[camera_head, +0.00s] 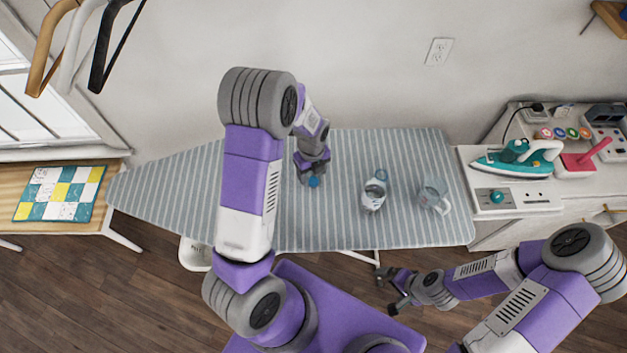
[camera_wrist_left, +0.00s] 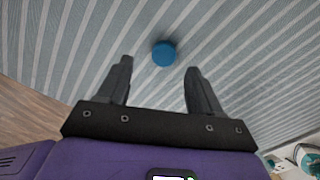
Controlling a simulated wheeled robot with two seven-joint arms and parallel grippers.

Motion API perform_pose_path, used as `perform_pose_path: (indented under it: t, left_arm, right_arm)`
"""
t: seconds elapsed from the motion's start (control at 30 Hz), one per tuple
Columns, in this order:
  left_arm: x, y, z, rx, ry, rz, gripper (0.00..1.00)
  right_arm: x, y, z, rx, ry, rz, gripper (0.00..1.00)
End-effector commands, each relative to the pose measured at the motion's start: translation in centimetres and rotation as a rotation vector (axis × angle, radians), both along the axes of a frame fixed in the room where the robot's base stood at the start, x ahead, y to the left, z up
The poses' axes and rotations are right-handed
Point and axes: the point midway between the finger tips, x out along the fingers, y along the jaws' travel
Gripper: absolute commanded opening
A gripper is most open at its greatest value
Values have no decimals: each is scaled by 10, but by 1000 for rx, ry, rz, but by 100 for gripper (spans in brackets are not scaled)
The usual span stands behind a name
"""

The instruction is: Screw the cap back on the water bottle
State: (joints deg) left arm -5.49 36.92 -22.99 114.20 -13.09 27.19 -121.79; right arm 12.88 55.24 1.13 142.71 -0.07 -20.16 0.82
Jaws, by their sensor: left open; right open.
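The blue cap (camera_head: 314,181) lies on the striped ironing board (camera_head: 420,151). It also shows in the left wrist view (camera_wrist_left: 164,54), just beyond the fingertips and between their lines. My left gripper (camera_head: 312,176) is open and empty right above the cap, its fingers (camera_wrist_left: 158,65) spread to either side. The water bottle (camera_head: 374,192) is on the board to the right of the cap, with a blue loop near its top. My right gripper (camera_head: 386,291) is open and empty in front of the board's front edge, over the floor.
A clear glass pitcher (camera_head: 434,196) stands right of the bottle. A side table at the right holds a teal iron (camera_head: 514,160) and a red-handled item (camera_head: 582,160). A patchwork cloth (camera_head: 60,193) lies on a wooden table at the left. The board's left part is clear.

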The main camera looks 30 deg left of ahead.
Motion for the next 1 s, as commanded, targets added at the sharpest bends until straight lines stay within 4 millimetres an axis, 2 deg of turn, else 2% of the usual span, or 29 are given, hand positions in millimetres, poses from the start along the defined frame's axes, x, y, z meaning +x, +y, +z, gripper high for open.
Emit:
perform_pose_path:
  t: [0.3,0.7,0.77,1.0]
  left_arm:
    - [5,-1,-41,1,3,0,65]
    - [5,-2,-44,1,-1,-1,65]
    - [5,-2,-44,1,-1,-1,57]
    - [5,-2,-44,0,0,-1,21]
  right_arm:
    - [0,0,1,0,0,0,100]
    - [0,0,1,0,0,0,100]
    - [0,0,1,0,0,0,100]
    - [0,0,1,0,0,0,100]
